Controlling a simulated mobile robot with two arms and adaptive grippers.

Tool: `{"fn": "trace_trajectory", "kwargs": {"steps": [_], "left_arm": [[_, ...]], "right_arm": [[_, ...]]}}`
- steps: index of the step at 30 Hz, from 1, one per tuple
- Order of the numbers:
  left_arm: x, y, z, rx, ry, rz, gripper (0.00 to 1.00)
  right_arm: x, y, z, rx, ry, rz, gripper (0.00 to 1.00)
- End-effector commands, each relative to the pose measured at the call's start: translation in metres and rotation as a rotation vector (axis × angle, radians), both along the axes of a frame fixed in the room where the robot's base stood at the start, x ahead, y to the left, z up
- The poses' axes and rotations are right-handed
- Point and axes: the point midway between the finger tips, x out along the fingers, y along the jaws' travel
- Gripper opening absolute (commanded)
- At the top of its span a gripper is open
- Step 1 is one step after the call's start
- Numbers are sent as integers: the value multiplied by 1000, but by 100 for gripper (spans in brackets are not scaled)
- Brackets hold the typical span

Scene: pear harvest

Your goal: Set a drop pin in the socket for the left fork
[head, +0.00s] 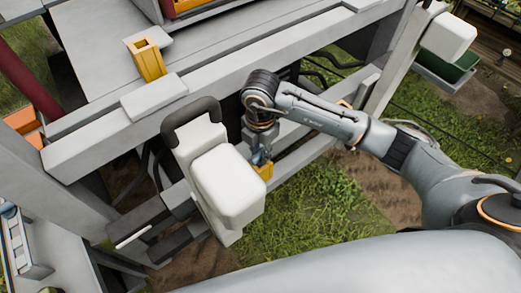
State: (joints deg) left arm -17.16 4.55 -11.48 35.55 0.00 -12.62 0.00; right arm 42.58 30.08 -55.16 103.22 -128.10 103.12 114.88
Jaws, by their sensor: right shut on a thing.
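My right gripper (261,156) points down beside the white machine post, close above a yellow socket-like block (266,171) low on the frame. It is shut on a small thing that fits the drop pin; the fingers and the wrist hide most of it. I cannot tell whether its tip is inside the yellow block. Another yellow bracket (147,60) stands higher on the grey platform, at the upper left. My left gripper is not in view.
A white rounded housing (228,186) with a dark handle stands just left of my right gripper. Grey beams (215,75) run behind it. Grass (315,210) shows below. A second white housing (448,37) is at the upper right.

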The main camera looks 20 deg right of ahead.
Motion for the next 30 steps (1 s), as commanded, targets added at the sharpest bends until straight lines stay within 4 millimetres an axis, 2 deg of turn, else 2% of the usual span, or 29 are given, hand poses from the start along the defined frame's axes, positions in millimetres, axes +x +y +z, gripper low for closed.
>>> {"fn": "trace_trajectory", "kwargs": {"steps": [9, 10, 13, 20, 24, 30], "left_arm": [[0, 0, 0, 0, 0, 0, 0], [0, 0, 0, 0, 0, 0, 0], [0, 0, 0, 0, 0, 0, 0], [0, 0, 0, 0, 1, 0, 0], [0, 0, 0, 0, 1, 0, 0], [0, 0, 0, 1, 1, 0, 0]], "right_arm": [[0, 0, 1, 1, -1, 0, 0], [0, 0, 1, 1, -1, 0, 24], [0, 0, 1, 1, -1, 0, 44], [0, 0, 1, 1, -1, 0, 46], [0, 0, 0, 0, 0, 0, 69], [0, 0, 0, 0, 0, 0, 69]]}}
